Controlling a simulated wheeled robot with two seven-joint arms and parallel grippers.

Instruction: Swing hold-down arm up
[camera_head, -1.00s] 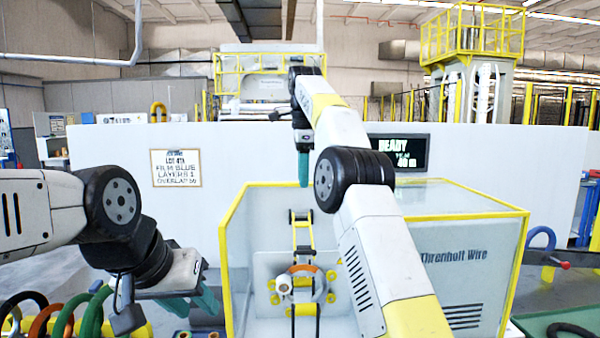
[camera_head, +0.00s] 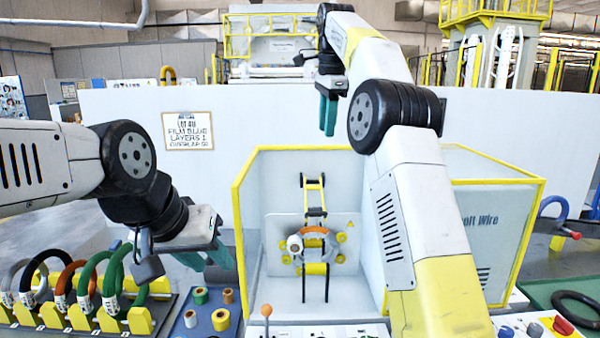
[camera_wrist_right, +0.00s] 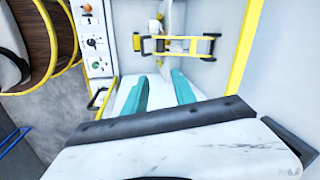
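The hold-down arm (camera_head: 314,196) is a yellow bar with black rollers, standing upright in the yellow-edged wrapping machine (camera_head: 240,215), above the orange-and-grey ring part (camera_head: 314,242). It also shows in the right wrist view (camera_wrist_right: 178,45), beyond my fingertips and apart from them. My right gripper (camera_head: 328,112) has teal fingers pointing down, above the hold-down arm in the head view. In the right wrist view its two fingers (camera_wrist_right: 160,92) are spread and empty. My left gripper (camera_head: 208,260) is at the left, outside the machine, with its teal fingers apart and empty.
Several coloured coils (camera_head: 85,285) stand in a rack at the lower left. A dark tray with film rolls (camera_head: 221,319) lies beside it. A lever with an orange knob (camera_head: 266,311) and a button panel (camera_head: 535,328) are at the front. A yellow frame edge (camera_wrist_right: 243,60) stands right of my right gripper.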

